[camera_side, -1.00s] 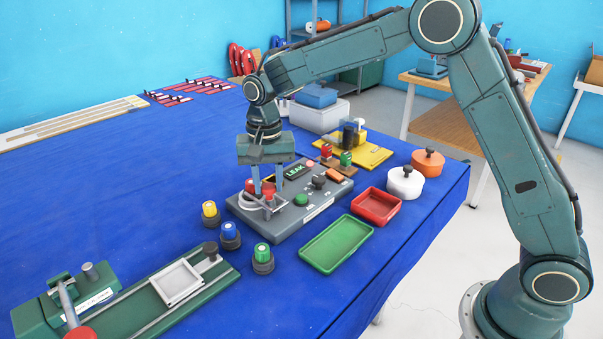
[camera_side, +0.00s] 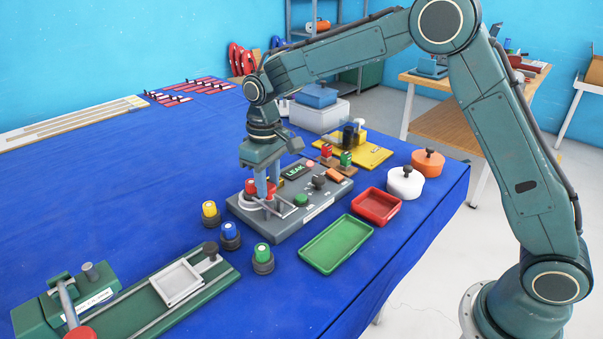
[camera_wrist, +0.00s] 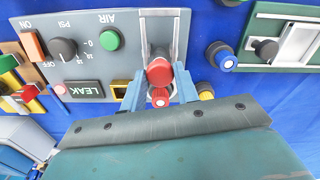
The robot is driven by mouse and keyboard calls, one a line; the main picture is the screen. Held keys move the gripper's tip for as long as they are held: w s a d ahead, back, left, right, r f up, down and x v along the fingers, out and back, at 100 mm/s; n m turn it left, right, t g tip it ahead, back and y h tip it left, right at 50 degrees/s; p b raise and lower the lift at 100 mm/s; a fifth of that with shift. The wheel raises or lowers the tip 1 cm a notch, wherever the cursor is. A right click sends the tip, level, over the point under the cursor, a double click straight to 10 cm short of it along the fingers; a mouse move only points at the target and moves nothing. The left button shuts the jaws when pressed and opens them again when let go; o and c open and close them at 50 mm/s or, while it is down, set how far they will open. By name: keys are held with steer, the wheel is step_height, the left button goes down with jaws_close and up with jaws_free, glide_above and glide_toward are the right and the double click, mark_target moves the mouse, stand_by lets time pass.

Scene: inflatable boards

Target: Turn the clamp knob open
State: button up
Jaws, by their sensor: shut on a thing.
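The red clamp knob (camera_wrist: 158,72) sits on the metal clamp of the grey test panel (camera_side: 312,217), whose dark display reads LEAK. In the side view my gripper (camera_side: 266,192) points straight down over the panel's left end, its fingers around the knob. In the wrist view my gripper (camera_wrist: 158,80) has one finger on each side of the red knob and is shut on it. A smaller red cap with a pale centre (camera_wrist: 160,98) shows just below the knob, close to the fingers. The fingers hide part of the clamp in the side view.
Yellow (camera_side: 210,212), blue (camera_side: 230,234) and green (camera_side: 263,257) capped valves stand in front of the panel. A green tray (camera_side: 337,262) and a red tray (camera_side: 376,220) lie to the right. A green fixture (camera_side: 150,310) lies at front left.

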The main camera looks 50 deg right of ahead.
mark_target(269, 186)
steer(key=n, duration=0.6)
steer(key=shift+n, duration=0.3)
stand_by(0.4)
steer(key=o, duration=1)
steer(key=shift+c, duration=0.2)
steer(key=shift+r, duration=0.1)
step_height(269, 186, up, 14)
steer(key=shift+s, duration=0.1)
